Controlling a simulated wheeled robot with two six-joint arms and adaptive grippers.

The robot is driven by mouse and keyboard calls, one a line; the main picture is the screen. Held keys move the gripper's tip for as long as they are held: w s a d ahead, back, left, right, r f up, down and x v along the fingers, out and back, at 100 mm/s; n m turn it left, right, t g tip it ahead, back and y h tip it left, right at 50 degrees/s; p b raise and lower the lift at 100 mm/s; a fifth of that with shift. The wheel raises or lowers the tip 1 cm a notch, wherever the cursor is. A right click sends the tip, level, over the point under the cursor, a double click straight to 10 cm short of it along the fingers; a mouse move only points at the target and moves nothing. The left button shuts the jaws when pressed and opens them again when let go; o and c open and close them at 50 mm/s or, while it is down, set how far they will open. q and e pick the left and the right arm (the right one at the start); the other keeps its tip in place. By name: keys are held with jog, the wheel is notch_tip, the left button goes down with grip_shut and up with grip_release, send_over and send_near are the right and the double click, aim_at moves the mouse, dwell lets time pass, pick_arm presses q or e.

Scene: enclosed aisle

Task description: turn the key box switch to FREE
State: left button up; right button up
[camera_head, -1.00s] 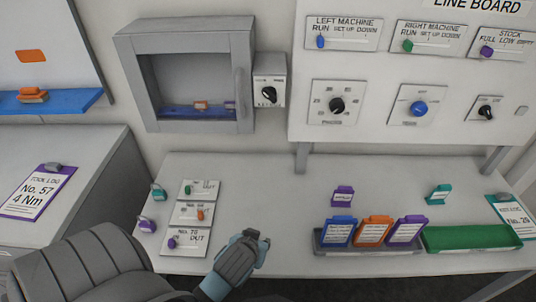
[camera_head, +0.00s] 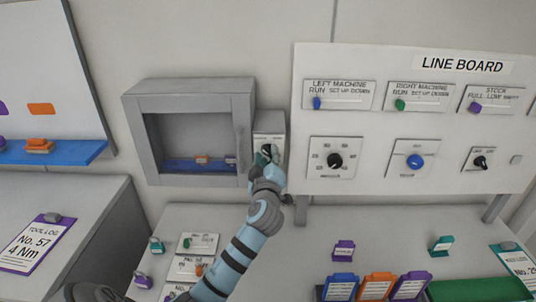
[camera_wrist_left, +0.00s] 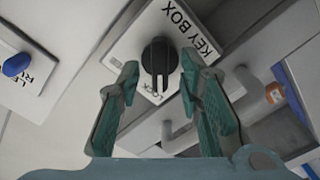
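The key box switch (camera_head: 266,151) is a black knob on a pale plate on the wall, right of the grey key box (camera_head: 187,92). In the left wrist view the knob (camera_wrist_left: 158,57) stands out from a plate marked KEY BOX, with LOCK legible near its lower end. I cannot read FREE; a finger may hide part of the plate. My left gripper (camera_head: 268,170) is at the switch. In the left wrist view its two teal fingers are apart, one on each side of the knob, with gaps visible. My right gripper is not in view.
The line board (camera_head: 315,196) with several sliders and knobs is close on the right.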

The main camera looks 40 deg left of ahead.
pick_arm(q)
jog(key=shift+w+a, duration=0.2)
grip_shut()
